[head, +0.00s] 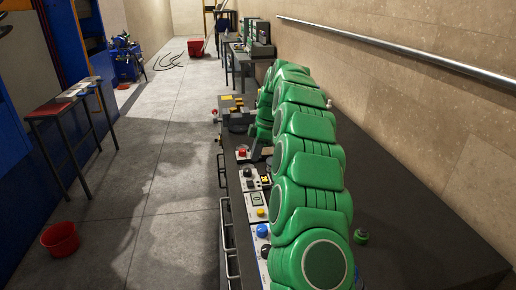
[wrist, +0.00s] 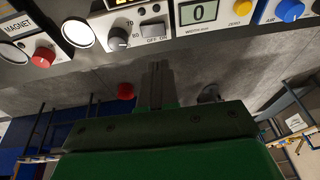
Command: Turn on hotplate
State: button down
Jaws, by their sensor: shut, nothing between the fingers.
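A control panel with a black knob (wrist: 118,38) and an OFF/ON switch (wrist: 154,30) is at the top of the wrist view. The same black knob (head: 248,172) shows on the bench front in the head view. No hotplate label is readable. My gripper (wrist: 155,66) is shut and empty, its fingertips just below the switch in the picture; I cannot tell whether they touch it. In the head view my green arm hides most of the gripper.
Neighbouring controls are a red knob (wrist: 43,57) by the MAGNET label, a yellow knob (wrist: 241,7) by a display reading 0, and a blue knob (wrist: 290,10). The wall rail (head: 400,55) runs along the right.

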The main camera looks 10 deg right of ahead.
send_over(249, 182)
jog(key=s+d, duration=0.1)
jog(key=s, duration=0.1)
notch_tip(249, 182, down, 7)
jog(key=shift+f, duration=1.1)
jog(key=shift+s+f, duration=0.15)
jog(key=shift+d+f+t, duration=0.15)
jog(key=shift+t, duration=0.55)
jog(key=shift+w, duration=0.25)
jog(key=shift+w, duration=0.6)
jog(key=shift+r, duration=0.2)
